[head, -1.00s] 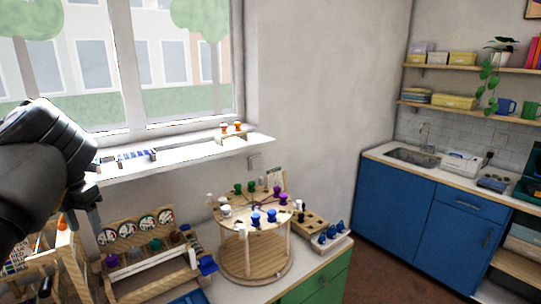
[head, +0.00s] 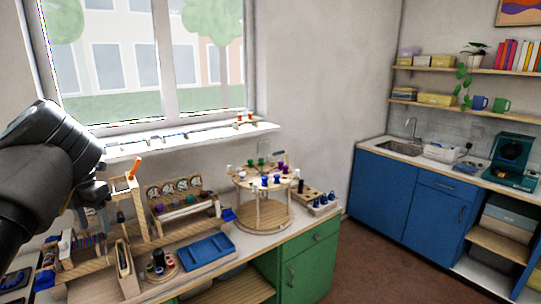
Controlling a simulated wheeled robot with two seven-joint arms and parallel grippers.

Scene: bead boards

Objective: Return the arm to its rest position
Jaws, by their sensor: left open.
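My left arm, dark, comes in from the left edge in the head view. Its left gripper (head: 93,212) is open and points down in front of the left part of the workbench. I see nothing between its fingers. It looks apart from the wooden stand to its right, but the depth is hard to judge. My right gripper is not in view.
The workbench holds a wooden stand with an orange-tipped tool (head: 134,168), a blue tray (head: 205,250), a rack with round dials (head: 180,198) and a round two-level peg stand (head: 262,213). A window sill shelf (head: 190,140) runs behind. Brown floor is free at right.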

